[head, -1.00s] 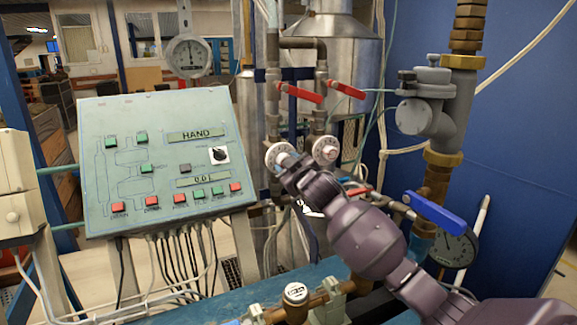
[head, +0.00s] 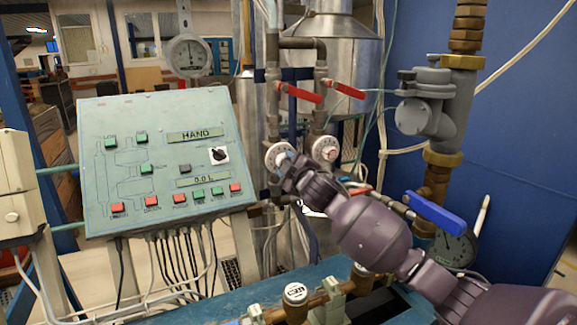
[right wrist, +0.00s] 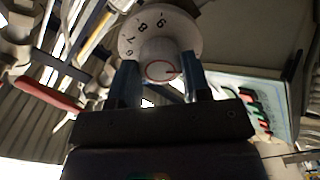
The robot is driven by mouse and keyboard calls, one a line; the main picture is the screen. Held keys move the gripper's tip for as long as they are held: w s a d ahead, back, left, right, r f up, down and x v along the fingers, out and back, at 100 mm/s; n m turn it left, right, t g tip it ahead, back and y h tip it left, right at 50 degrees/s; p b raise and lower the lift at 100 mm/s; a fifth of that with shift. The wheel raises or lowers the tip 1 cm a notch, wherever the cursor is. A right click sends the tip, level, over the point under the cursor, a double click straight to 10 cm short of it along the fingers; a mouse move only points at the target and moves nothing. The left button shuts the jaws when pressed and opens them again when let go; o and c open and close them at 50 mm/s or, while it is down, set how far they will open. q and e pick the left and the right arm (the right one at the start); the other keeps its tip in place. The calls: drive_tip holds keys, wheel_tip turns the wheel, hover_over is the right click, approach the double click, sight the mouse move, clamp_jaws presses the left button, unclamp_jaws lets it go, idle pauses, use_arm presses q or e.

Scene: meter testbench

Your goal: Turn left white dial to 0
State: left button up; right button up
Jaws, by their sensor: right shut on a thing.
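The left white dial (head: 277,156) sits on the pipework behind the bench, beside the right white dial (head: 325,149). My right gripper (head: 287,166) is at the left dial, partly covering its lower right edge. In the right wrist view, the left dial (right wrist: 160,32) shows the numbers 9, 8, 7 and 6 along its rim. My right gripper (right wrist: 160,80) has a finger on each side of the dial's central knob (right wrist: 160,62), shut on it. A red mark shows on the knob face. My left gripper is not in view.
Two red lever handles (head: 299,92) are above the dials. A green control panel (head: 165,160) stands to the left. A blue lever (head: 436,213) and a pressure gauge (head: 454,247) are to the right. A blue bench (head: 240,300) with brass fittings is in front.

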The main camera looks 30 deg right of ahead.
drive_tip(key=o, duration=0.9)
use_arm(q)
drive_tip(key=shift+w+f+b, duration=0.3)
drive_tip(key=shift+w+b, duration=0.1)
drive_tip(key=shift+b, duration=0.45)
use_arm(e)
drive_tip(key=s, duration=1)
drive_tip(key=shift+s+a, duration=0.3)
drive_tip(key=shift+s, duration=0.1)
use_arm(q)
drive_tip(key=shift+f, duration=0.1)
